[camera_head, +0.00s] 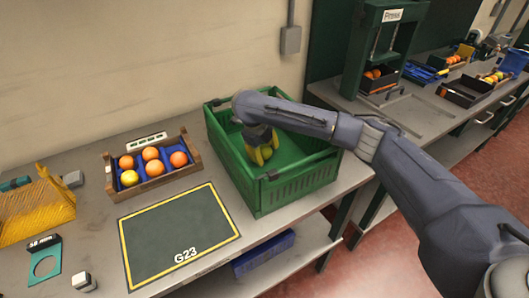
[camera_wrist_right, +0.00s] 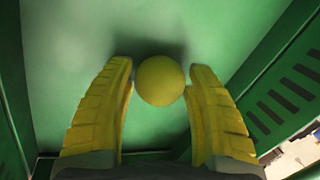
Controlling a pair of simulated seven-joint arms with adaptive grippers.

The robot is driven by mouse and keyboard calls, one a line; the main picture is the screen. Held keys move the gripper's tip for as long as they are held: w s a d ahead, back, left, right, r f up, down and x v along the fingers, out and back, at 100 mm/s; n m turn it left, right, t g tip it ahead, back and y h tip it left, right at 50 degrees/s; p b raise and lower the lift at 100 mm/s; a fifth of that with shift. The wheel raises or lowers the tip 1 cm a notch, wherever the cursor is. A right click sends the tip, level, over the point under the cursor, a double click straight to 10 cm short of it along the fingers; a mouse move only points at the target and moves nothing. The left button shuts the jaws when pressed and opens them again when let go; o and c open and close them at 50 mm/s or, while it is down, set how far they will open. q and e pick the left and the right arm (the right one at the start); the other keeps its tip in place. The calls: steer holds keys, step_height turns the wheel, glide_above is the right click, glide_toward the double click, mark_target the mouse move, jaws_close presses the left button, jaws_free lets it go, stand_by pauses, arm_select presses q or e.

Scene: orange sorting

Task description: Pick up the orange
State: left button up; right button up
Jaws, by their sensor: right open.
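A round yellow fruit (camera_wrist_right: 160,84), the orange seen in the right wrist view, lies on the floor of the green crate (camera_head: 300,187). My right gripper (camera_head: 262,152) reaches down into this crate in the head view. Its yellow ribbed fingers (camera_wrist_right: 161,72) are open, one on each side of the fruit. The right fingertip is close to the fruit; whether it touches is unclear. The left finger shows a small gap. In the head view the fruit is hidden by my gripper. My left gripper is not in view.
A wooden tray (camera_head: 109,164) with blue lining holds several orange and yellow fruits left of the crate. A dark mat marked G23 (camera_head: 180,235) lies in front. The crate walls surround my right gripper closely. A green press (camera_head: 384,45) stands behind at the right.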

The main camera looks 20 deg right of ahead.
steer(key=shift+c, duration=0.4)
steer(key=c, duration=0.9)
steer(key=shift+r, duration=0.1)
